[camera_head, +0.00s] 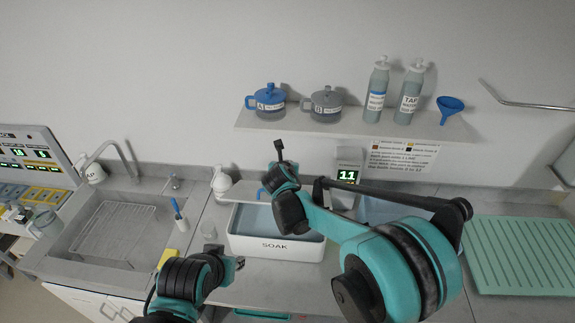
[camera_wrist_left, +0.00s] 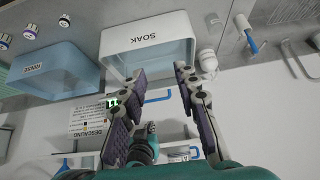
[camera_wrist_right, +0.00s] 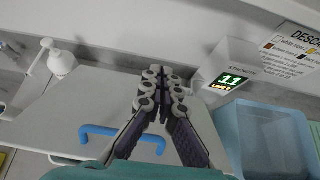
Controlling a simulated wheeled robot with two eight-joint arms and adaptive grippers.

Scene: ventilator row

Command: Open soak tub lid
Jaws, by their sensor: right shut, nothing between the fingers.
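The white soak tub (camera_head: 276,248), labelled SOAK, stands on the counter. Its blue-grey inside shows in the head view and in the left wrist view (camera_wrist_left: 150,43). Its white lid (camera_head: 238,191) is raised at the tub's rear edge; the blue handle (camera_wrist_right: 122,132) shows in the right wrist view. My right gripper (camera_head: 279,150) is shut and empty, above and behind the tub, over the lid and apart from the handle. My left gripper (camera_head: 226,257) is open and empty at the tub's front left; its spread fingers (camera_wrist_left: 160,72) show in the left wrist view.
A blue rinse tub (camera_wrist_left: 55,72) stands beside the soak tub, next to a small display (camera_head: 347,176). A wall shelf (camera_head: 350,126) with jars and bottles is above. A sink (camera_head: 115,235) is left; a green drying mat (camera_head: 520,255) is right.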

